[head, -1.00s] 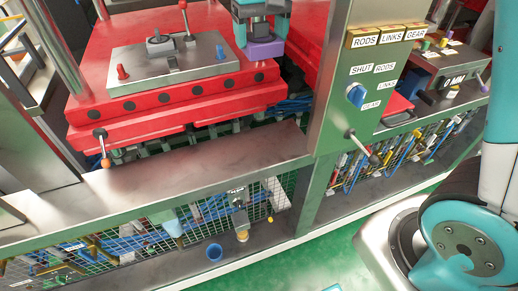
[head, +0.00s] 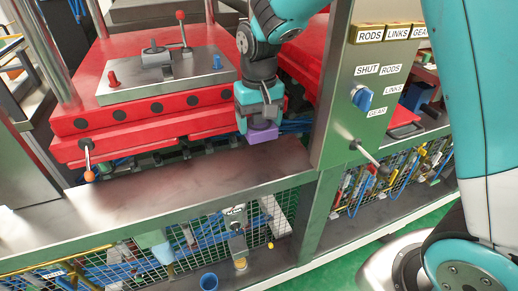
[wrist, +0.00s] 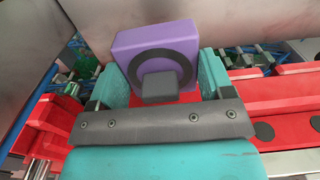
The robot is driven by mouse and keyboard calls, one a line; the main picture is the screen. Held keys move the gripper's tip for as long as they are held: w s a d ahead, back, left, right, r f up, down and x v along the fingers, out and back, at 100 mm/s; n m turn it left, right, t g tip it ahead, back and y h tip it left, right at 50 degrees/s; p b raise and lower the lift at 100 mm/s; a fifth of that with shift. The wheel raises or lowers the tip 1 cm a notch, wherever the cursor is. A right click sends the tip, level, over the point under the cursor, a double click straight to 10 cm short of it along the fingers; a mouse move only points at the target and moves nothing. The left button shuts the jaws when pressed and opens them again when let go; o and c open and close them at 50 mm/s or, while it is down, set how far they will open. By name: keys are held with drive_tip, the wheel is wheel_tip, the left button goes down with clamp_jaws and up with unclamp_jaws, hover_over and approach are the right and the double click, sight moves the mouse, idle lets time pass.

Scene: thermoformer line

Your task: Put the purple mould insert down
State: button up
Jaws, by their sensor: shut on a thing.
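The purple mould insert (head: 262,133) is a block held at the end of my gripper (head: 260,118), in front of the red press bed's right front corner and above the steel ledge. In the wrist view the insert (wrist: 158,48) shows a dark ring on its face and sits between the two teal fingers of my gripper (wrist: 160,85). The fingers are shut on it. In the head view its underside seems apart from the ledge, though the exact gap cannot be told.
The red press bed (head: 140,110) carries a grey plate (head: 165,77) with knobs and a lever. The steel ledge (head: 190,175) in front is bare. A steel post (head: 340,100) with a blue knob (head: 362,98) stands at the right.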

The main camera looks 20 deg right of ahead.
sight(259, 114)
wheel_tip(259, 114, down, 8)
drive_tip(key=shift+f, duration=0.2)
idle(0.3)
drive_tip(key=o, duration=1)
drive_tip(key=shift+f, duration=0.15)
drive_tip(key=shift+o, duration=0.2)
wheel_tip(259, 114, up, 12)
drive_tip(key=shift+f, duration=0.15)
drive_tip(key=shift+s+r, duration=0.1)
drive_tip(key=shift+r, duration=0.2)
drive_tip(key=s+a+r+n+y, duration=0.2)
drive_tip(key=s+n, duration=0.1)
drive_tip(key=s, duration=0.9)
drive_tip(key=s+a+r+n+y, duration=0.2)
drive_tip(key=s+r+n, duration=0.1)
drive_tip(key=s, duration=0.9)
drive_tip(key=shift+s+a+n, duration=0.25)
drive_tip(key=shift+a+n, duration=0.05)
drive_tip(key=shift+n, duration=0.3)
